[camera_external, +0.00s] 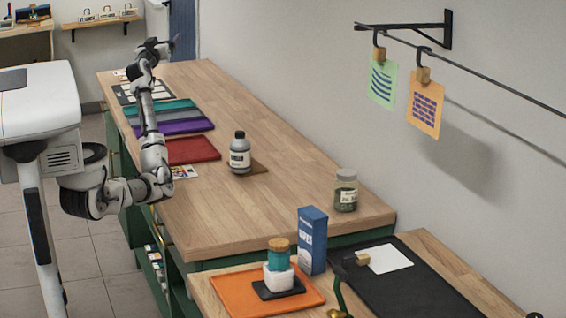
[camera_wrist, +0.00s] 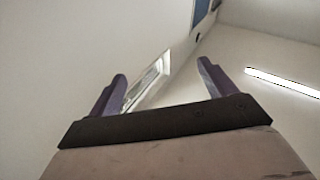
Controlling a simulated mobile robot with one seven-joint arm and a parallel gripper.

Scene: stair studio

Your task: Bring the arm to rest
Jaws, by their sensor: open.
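My gripper (camera_external: 175,43) is raised above the far end of the long wooden worktop (camera_external: 300,190) in the external view. My arm reaches up and away along the worktop's left side. In the wrist view my gripper (camera_wrist: 162,90) shows two purple fingers spread wide apart with nothing between them. Beyond the fingers are pale walls, a bright window-like panel (camera_wrist: 150,85) and a ceiling light strip (camera_wrist: 284,82). The gripper touches nothing that I can see.
A grey bottle (camera_external: 240,155), a jar (camera_external: 346,192) and coloured flat pieces, including a red one (camera_external: 193,150), are on the worktop. A blue box (camera_external: 312,240) and an orange tray (camera_external: 225,290) stand nearer. Prints (camera_external: 425,108) hang at the right wall.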

